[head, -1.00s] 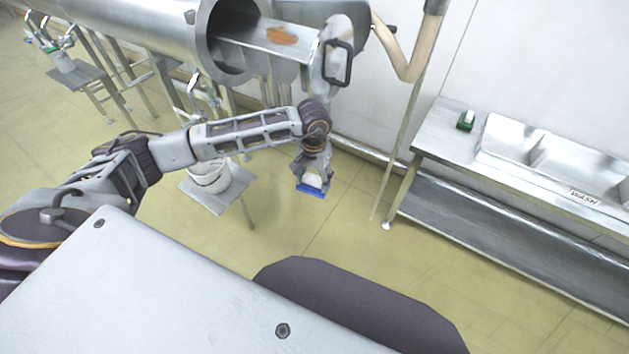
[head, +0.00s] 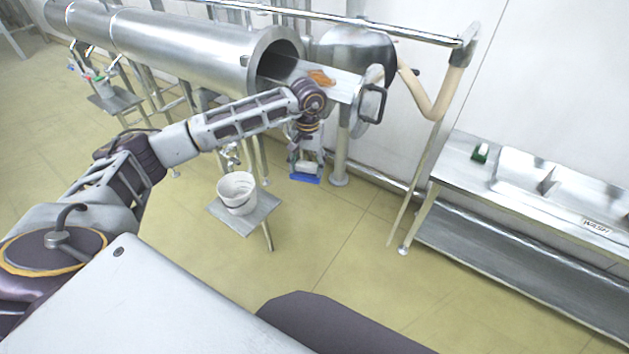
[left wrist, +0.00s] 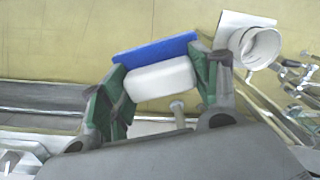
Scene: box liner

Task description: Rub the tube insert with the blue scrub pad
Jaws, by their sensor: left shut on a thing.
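My left gripper (head: 306,160) is shut on the blue scrub pad (head: 305,179), which has a white body and a blue face. In the left wrist view the green-lined fingers (left wrist: 160,88) clasp the white body, and the blue face (left wrist: 155,50) points away. The tube insert (head: 340,86) is a metal tray with a black handle, sticking out of the open mouth of a big steel tube (head: 180,45). An orange-brown patch (head: 321,78) lies on it. The pad hangs below the insert, apart from it. My right gripper is not in view.
A white bucket (head: 237,192) stands on a small low stand (head: 262,207) below the tube. A steel sink bench (head: 455,165) is at the right, with a green-and-white pad (head: 480,153) on it. A beige hose (head: 430,100) hangs behind the insert. The floor between is clear.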

